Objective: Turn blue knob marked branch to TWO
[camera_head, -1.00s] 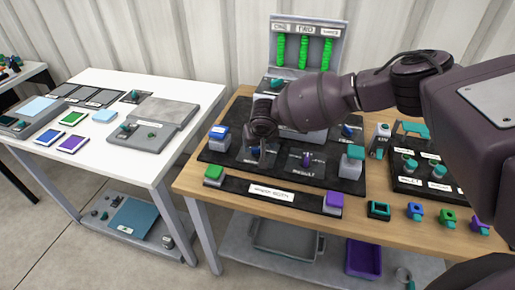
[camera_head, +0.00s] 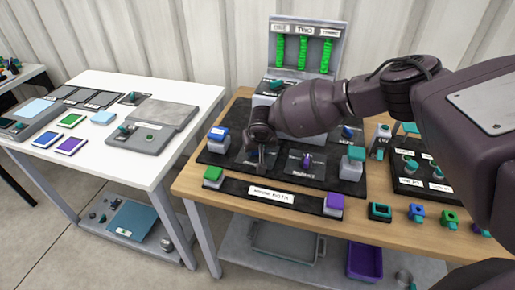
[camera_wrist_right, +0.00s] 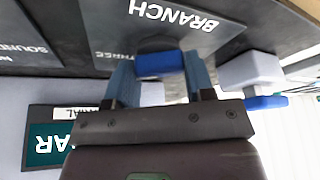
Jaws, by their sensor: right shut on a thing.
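The blue knob (camera_wrist_right: 160,64) shows in the wrist view on a dark grey plate (camera_wrist_right: 225,30) marked BRANCH, which reads upside down there. The word THREE is partly visible on the plate, left of the knob. My right gripper (camera_head: 262,160) is shut on the blue knob, with one finger on each side of it. In the head view the gripper reaches down over the left plate of the black panel and the knob is hidden. Which mark the knob points to cannot be told. My left gripper is not in view.
A purple knob (camera_head: 307,160) stands just right of the gripper. A blue-topped block (camera_head: 217,135) and a teal-topped block (camera_head: 353,164) stand on the panel. Green columns under ONE, TWO and THREE stand on a grey display (camera_head: 280,27) behind.

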